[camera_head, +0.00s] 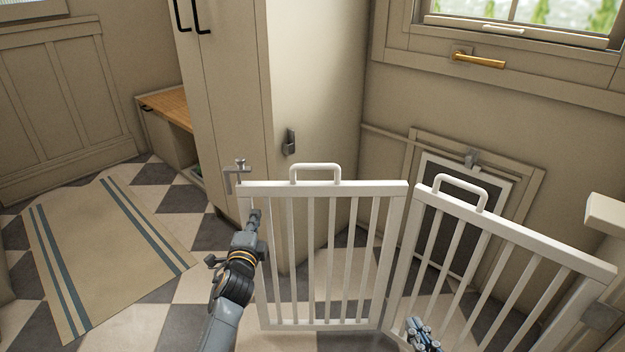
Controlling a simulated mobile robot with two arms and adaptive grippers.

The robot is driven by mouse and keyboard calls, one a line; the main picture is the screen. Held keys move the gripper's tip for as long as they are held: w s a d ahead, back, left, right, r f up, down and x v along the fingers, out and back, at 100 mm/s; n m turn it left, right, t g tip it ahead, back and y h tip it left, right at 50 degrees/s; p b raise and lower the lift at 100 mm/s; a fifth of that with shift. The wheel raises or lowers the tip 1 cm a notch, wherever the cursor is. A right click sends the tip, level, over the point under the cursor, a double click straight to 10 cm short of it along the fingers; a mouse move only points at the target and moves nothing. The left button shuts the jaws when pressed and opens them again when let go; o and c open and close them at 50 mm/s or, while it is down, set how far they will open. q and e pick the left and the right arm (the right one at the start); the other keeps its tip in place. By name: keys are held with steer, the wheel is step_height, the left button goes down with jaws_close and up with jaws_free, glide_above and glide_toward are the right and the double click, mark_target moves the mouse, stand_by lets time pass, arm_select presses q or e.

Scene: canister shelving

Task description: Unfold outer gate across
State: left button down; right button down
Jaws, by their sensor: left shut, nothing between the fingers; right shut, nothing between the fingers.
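The white folding gate has two barred panels that meet at an angle. The outer panel (322,188) is on the left, upright, with a loop handle (315,170) on its top rail and a grey metal latch piece (236,175) at its left end. The inner panel (520,235) runs right toward a white post (607,215) and has its own handle (460,187). My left gripper (254,217) is shut, in front of the outer panel's left end; I cannot tell whether it touches. My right gripper (418,328) is shut, low by the inner panel's bars, its lower part cut off.
A tall beige cabinet (235,75) with a metal catch (290,142) on its side stands behind the outer panel. A pet door (470,165) is in the wall behind the gate. A striped rug (105,250) lies on open checkered floor at left.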

mark_target(258, 207)
arm_select(q)
steer(key=shift+w, duration=0.1)
arm_select(e)
steer(key=shift+r, duration=0.1)
stand_by(0.3)
